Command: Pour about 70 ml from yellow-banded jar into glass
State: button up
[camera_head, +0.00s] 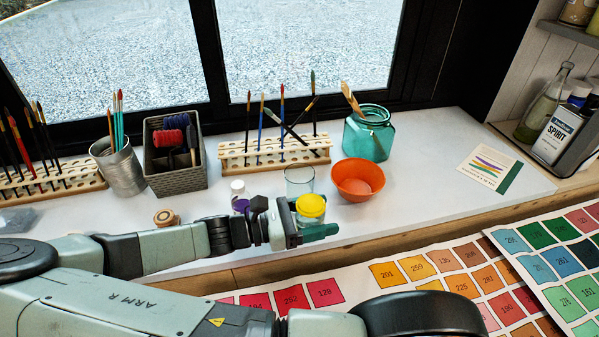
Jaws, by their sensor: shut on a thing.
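A small jar (311,207) with a yellow top and upper part sits between the jaws of my gripper (312,229). The gripper is shut on it, low over the front part of the white counter. The jar looks upright; its lower part is partly hidden by the jaws, and I cannot tell whether its base touches the counter. An empty-looking clear glass (299,181) stands just behind the jar, its lower part partly hidden by the jar and gripper.
An orange bowl (358,180) stands right of the glass, with a teal jar (370,136) behind it. A small purple-filled bottle (239,196) stands to the left. Brush racks (274,153) line the window. The counter (430,190) is clear right of the bowl.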

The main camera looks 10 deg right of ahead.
dwell(0.4)
jog(key=shift+w+r+n, duration=0.25)
jog(key=shift+w+n, duration=0.25)
jog(key=shift+n, duration=0.5)
jog(key=w+r+n+p, duration=0.1)
jog(key=w+r+n, duration=0.2)
jog(key=r+n, duration=0.3)
jog(key=n, duration=0.2)
jog(key=shift+w+r+n+y, duration=0.15)
jog(key=shift+r+n+y, duration=0.15)
jog(key=shift+n, duration=0.1)
jog(key=shift+d+r+n+g, duration=0.1)
jog(key=shift+r+n+g, duration=0.3)
jog(key=shift+n, duration=0.4)
jog(key=shift+w+f+n+p, duration=0.15)
jog(key=shift+f+n+p, duration=0.25)
jog(key=shift+n, duration=0.4)
jog(key=shift+w+r+n, duration=0.15)
jog(key=shift+w+n, duration=0.05)
jog(key=shift+n, duration=0.1)
dwell(0.6)
jog(key=shift+s+r+n, duration=0.1)
jog(key=shift+r+n, duration=0.2)
jog(key=shift+n, duration=0.2)
dwell(0.4)
